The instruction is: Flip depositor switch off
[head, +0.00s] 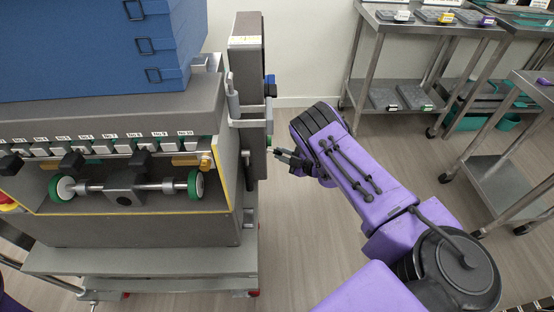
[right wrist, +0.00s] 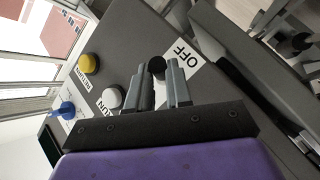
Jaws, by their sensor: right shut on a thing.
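The depositor (head: 130,220) stands at the left in the head view, with a narrow grey control box (head: 246,85) on its right side. In the right wrist view the panel (right wrist: 125,50) carries a black switch (right wrist: 156,65) beside a white OFF label (right wrist: 186,58). My right gripper (right wrist: 166,76) has its two grey fingertips closed at the black switch, one on each side, and partly hides it. In the head view my right gripper (head: 276,152) reaches the box's right side. The switch's setting is hard to tell. My left gripper is not in view.
The panel also has a white button (right wrist: 112,98) by a RUN label, a yellow button (right wrist: 88,63) and a blue knob (right wrist: 66,108). Steel carts (head: 410,70) with trays stand at the right.

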